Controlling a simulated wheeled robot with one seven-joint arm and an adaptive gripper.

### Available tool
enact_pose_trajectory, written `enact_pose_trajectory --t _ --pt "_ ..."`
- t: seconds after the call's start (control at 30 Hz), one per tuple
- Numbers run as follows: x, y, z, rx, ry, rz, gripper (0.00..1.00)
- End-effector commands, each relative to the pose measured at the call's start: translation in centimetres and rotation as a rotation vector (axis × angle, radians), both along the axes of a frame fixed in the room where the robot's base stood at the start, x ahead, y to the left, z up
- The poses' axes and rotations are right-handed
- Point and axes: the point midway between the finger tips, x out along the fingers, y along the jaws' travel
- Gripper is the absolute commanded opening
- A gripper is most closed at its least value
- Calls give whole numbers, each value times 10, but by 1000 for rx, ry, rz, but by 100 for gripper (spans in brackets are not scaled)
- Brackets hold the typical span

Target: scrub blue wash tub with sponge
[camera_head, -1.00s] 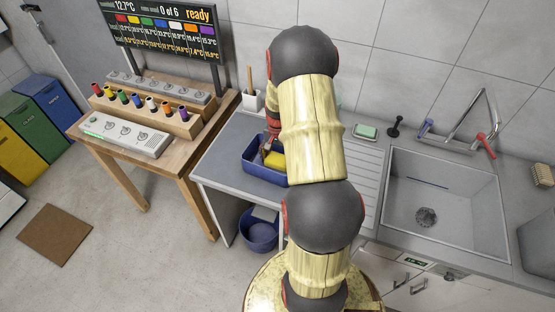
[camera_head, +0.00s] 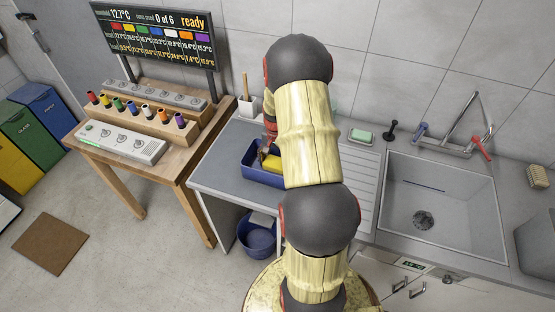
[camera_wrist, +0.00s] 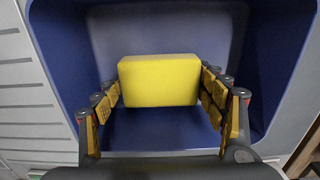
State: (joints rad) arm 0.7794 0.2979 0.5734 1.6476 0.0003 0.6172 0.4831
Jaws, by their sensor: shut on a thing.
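The blue wash tub (camera_head: 258,177) stands on the grey counter, partly behind my arm. In the wrist view its blue walls and floor (camera_wrist: 150,130) surround my gripper. The yellow sponge (camera_wrist: 160,80) is a plain block between my fingers, inside the tub; it shows small in the head view (camera_head: 272,162). My gripper (camera_wrist: 161,84) is shut on the sponge, a finger against each side. It is mostly hidden by my arm in the head view. The sponge hides the tub surface behind it, and I cannot tell whether it touches the tub.
A ribbed drainboard (camera_head: 366,180) and a steel sink (camera_head: 445,205) lie to the right. A green soap bar (camera_head: 361,135) and a dark stopper (camera_head: 391,129) stand behind. A white holder (camera_head: 247,106) is behind the tub. A blue bucket (camera_head: 257,238) sits below the counter.

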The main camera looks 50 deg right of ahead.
Motion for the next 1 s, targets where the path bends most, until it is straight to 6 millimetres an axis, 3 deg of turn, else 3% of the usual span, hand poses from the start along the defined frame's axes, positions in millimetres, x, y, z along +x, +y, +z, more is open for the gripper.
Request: enact_pose_trajectory --t 0.2,0.57,1.0 --pt "-7 19 -6 10 9 0 48" --pt "-9 21 -7 13 14 0 44" --pt "-6 18 35 6 6 0 44"
